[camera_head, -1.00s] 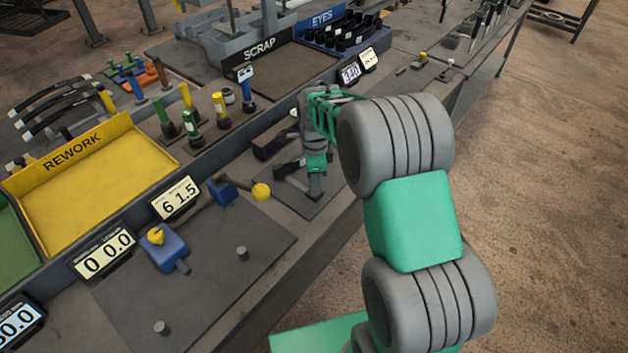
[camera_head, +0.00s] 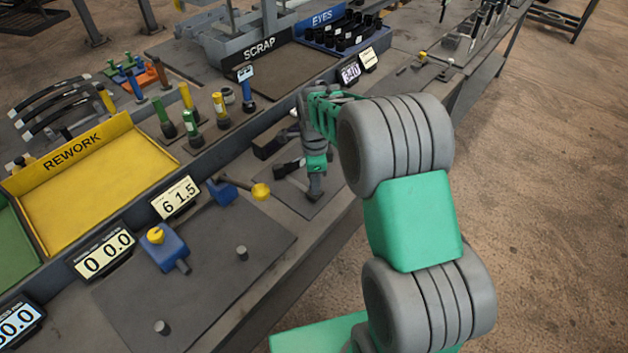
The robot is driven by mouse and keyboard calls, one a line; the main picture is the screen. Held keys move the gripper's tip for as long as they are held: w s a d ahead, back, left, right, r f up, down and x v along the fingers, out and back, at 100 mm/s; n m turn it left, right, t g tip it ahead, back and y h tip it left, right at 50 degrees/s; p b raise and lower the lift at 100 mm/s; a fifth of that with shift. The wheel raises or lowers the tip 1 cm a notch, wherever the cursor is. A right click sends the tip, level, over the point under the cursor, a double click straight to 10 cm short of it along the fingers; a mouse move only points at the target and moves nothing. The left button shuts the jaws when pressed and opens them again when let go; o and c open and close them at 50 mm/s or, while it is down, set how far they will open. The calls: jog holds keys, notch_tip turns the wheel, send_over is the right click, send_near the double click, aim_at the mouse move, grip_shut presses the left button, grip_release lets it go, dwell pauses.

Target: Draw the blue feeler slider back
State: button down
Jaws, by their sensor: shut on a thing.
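My gripper (camera_head: 314,192) points down at a dark plate (camera_head: 298,203) on the bench, near the front edge. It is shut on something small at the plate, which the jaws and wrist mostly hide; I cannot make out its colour. A dark part (camera_head: 286,168) lies just left of the gripper. Blue parts show farther left: a blue block with a yellow knob (camera_head: 168,249), and a blue block (camera_head: 221,192) with a rod ending in a yellow ball (camera_head: 261,191). Both are apart from my gripper. I cannot tell from the view which blue part is the feeler slider.
A yellow REWORK tray (camera_head: 92,175) stands at the left, with number displays (camera_head: 175,197) along the bench. Upright pegs (camera_head: 242,253) stand on the front plate. A SCRAP bin and a blue EYES tray (camera_head: 322,18) are at the back. The floor at right is clear.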

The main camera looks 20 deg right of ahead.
aim_at(320, 196)
dwell(0.4)
jog(key=shift+s+d+f+b, duration=0.15)
jog(key=shift+s+d+b, duration=0.15)
jog(key=shift+s, duration=0.2)
jog(key=shift+s+d, duration=0.25)
jog(key=shift+d, duration=0.05)
jog(key=c, duration=1.1)
grip_release()
jog(key=shift+s, duration=0.1)
jog(key=shift+c, duration=0.2)
jog(key=shift+o, duration=0.2)
jog(key=shift+a, duration=0.1)
jog(key=shift+r, duration=0.35)
notch_tip(320, 196, up, 7)
jog(key=b, duration=0.1)
jog(key=shift+r, duration=0.2)
